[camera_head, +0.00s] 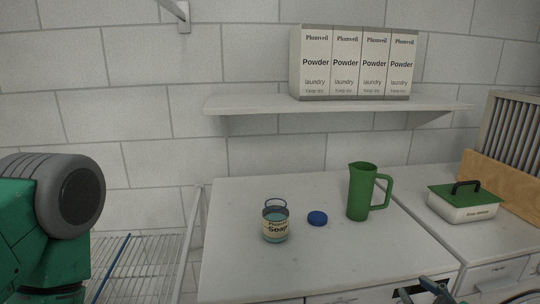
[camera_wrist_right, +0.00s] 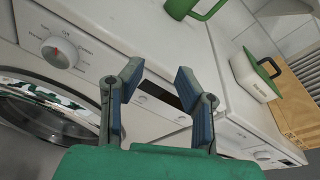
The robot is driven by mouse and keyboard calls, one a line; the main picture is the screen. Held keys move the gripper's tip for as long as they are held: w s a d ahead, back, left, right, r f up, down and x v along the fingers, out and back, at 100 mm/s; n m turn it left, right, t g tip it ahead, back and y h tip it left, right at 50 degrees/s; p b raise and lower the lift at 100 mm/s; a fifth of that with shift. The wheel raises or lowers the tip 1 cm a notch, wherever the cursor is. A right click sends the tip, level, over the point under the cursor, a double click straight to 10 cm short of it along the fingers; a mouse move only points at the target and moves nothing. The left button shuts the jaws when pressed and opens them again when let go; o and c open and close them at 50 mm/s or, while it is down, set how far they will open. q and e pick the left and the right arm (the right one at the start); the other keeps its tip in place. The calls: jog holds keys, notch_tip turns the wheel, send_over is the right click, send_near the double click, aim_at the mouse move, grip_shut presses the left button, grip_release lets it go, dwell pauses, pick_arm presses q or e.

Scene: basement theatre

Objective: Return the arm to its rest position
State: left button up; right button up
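My right gripper (camera_wrist_right: 157,85) shows in the right wrist view with its two blue-grey fingers apart and nothing between them. It is in front of the white washing machine. In the head view only part of the right gripper (camera_head: 428,290) shows at the bottom right edge, below the worktop's front edge. A green arm link with a grey joint at the left of the head view is mine. My left gripper is not in either view.
A soap jar (camera_head: 275,226), a blue lid (camera_head: 317,218) and a green jug (camera_head: 361,190) stand on the white top (camera_head: 235,250). A white box with green lid (camera_head: 466,205) stands right. A shelf (camera_head: 250,103) holds powder boxes (camera_head: 352,65). A wire rack (camera_head: 145,262) is at left.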

jog(key=s+a+f+n+g+y, duration=0.1)
jog(key=s+a+f+n+g, duration=0.1)
jog(key=s+f+n+g, duration=0.4)
jog(key=s+a+f+n+g, duration=0.1)
jog(key=s+a+f+n, duration=0.2)
jog(key=f+n, duration=0.5)
jog(key=s+d+f+n+g+h, duration=0.1)
jog(key=s+f+n+g, duration=0.3)
jog(key=s+n, duration=0.4)
jog(key=s+d+f+n+g+h, duration=0.2)
jog(key=s+d+f+n+g, duration=0.1)
jog(key=s+f+n, duration=0.3)
jog(key=shift+s+d+n+g, duration=0.4)
jog(key=shift+s+d+n, duration=0.5)
jog(key=shift+n, duration=0.3)
